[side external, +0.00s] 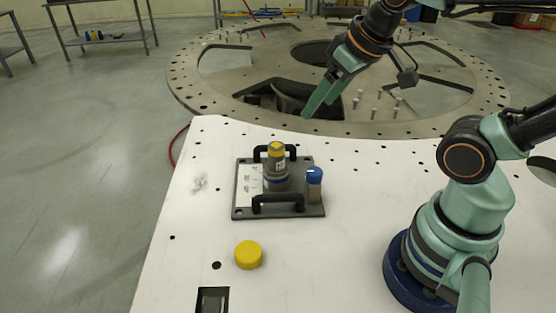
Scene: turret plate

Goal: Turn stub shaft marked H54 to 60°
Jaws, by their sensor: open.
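A grey fixture plate (240,208) with two black handles lies on the white table. On it stands a stub shaft (276,165) with a yellow top and a small label, seated in a round grey and blue base. To its right on the plate stands a shorter grey cylinder (314,188) with a blue cap. The marking H54 is too small to read on either, and no angle can be read. My gripper (312,108) is open and empty. It is in the air, above and to the right of the fixture plate in the picture, apart from both cylinders.
A yellow round cap (248,254) lies on the white table (350,260) in front of the plate. A dark square recess (212,300) is at the table's front. A large perforated metal ring (200,90) with upright bolts lies behind.

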